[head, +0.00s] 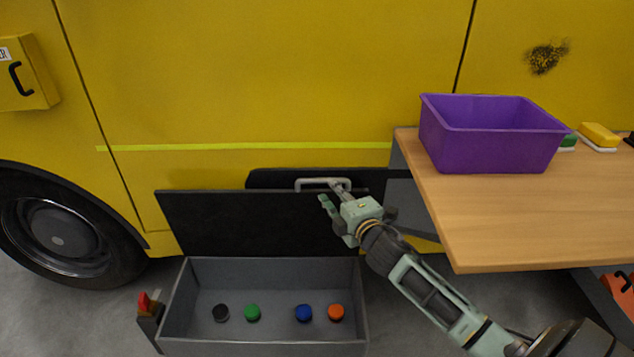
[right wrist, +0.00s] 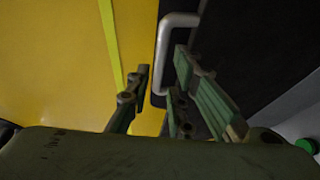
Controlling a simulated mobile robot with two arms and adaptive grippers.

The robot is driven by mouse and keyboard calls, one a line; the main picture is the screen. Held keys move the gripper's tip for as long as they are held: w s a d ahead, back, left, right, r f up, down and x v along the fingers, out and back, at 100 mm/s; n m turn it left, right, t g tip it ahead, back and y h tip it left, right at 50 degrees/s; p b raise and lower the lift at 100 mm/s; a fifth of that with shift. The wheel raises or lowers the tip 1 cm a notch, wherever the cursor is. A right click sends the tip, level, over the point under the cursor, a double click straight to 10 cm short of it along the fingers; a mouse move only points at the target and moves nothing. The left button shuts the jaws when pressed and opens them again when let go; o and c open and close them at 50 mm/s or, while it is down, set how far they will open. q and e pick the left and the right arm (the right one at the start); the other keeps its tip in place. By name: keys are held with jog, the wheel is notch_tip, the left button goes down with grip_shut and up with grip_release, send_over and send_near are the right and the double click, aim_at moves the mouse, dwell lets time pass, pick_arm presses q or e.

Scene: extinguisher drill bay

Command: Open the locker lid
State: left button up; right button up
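The locker (head: 264,347) is a grey open-topped box on the floor beside the yellow vehicle. Its black lid (head: 250,225) stands raised at the back, so the inside shows. A grey bar handle (head: 322,183) is at the lid's top edge; it also shows in the right wrist view (right wrist: 163,50). My right gripper (head: 334,213) is open at the right end of the handle. In the right wrist view, its fingers (right wrist: 160,95) are spread and the handle appears in the gap beyond them; contact cannot be told. My left gripper is out of view.
Several coloured round caps, such as a green one (head: 252,312), lie in the locker. A wooden table (head: 520,225) with a purple bin (head: 490,152) and a yellow sponge-like block (head: 599,134) stands at right. A red-topped dark piece (head: 150,313) is at the locker's left.

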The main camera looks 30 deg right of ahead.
aim_at(326, 182)
jog(key=w, duration=0.5)
jog(key=shift+d+f+b, duration=0.25)
jog(key=shift+d+b, duration=0.15)
jog(key=shift+w+d, duration=0.1)
jog(key=shift+w, duration=0.65)
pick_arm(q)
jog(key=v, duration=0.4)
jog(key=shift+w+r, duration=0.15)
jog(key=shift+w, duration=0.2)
pick_arm(e)
grip_shut()
